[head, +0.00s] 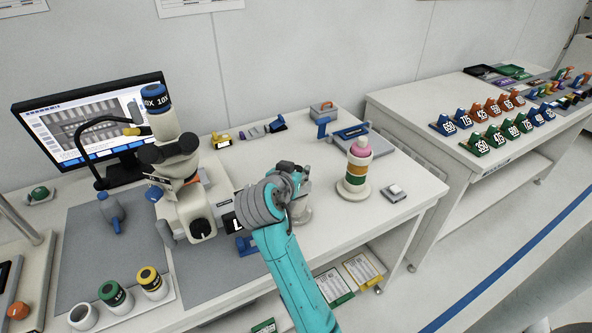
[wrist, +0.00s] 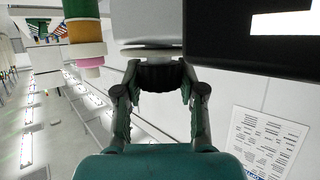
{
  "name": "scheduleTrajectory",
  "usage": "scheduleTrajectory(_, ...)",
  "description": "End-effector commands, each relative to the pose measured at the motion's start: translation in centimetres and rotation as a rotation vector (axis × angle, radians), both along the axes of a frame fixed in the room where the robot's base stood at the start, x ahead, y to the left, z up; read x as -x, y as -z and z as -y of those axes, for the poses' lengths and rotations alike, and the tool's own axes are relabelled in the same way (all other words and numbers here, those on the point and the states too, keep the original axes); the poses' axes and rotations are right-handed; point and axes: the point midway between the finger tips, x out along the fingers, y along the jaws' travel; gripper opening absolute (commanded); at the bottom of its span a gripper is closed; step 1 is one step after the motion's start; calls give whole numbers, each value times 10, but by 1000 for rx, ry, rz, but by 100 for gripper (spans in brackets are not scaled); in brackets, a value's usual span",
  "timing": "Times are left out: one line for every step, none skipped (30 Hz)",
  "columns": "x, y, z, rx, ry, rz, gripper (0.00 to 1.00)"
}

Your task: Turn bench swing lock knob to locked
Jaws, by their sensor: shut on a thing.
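My gripper (wrist: 160,84) is shut on a dark ribbed knob (wrist: 162,75) in the wrist view, one finger on each side of it. In the head view my gripper (head: 298,182) is over the bench, right of the microscope, and my arm hides the knob.
A microscope (head: 196,208) stands close on the left. A black block with a white mark (wrist: 225,62) is close beside my gripper. A banded tower with a pink top (head: 357,168) and a small grey box (head: 393,193) stand to the right. Bare bench (head: 345,225) lies in front.

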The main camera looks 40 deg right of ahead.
Motion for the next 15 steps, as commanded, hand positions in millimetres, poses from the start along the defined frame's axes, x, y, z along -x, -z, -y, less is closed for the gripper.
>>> scheduleTrajectory(-1, 0, -1, 0, 21, -2, 5)
scheduleTrajectory(-1, 1, -1, 0, 34, -1, 5)
scheduleTrajectory(-1, 0, -1, 0, 49, -1, 5)
scheduleTrajectory(-1, 0, -1, 0, 60, -1, 5)
scheduleTrajectory(-1, 0, -1, -1, 70, -2, 5)
scheduleTrajectory(-1, 0, -1, -1, 81, -2, 5)
scheduleTrajectory(-1, 0, 0, -1, 88, -1, 5)
scheduleTrajectory(-1, 0, 0, -1, 95, -1, 5)
scheduleTrajectory(-1, 1, 0, -2, 101, -2, 5)
scheduleTrajectory(-1, 1, 0, -1, 105, -2, 5)
scheduleTrajectory(0, 1, 0, -1, 109, -2, 5)
scheduleTrajectory(0, 1, 0, -1, 113, -3, 5)
scheduleTrajectory(0, 1, 0, -1, 115, -3, 5)
scheduleTrajectory(0, 1, 0, -2, 116, -4, 5)
scheduleTrajectory(0, 1, 0, -2, 117, -3, 5)
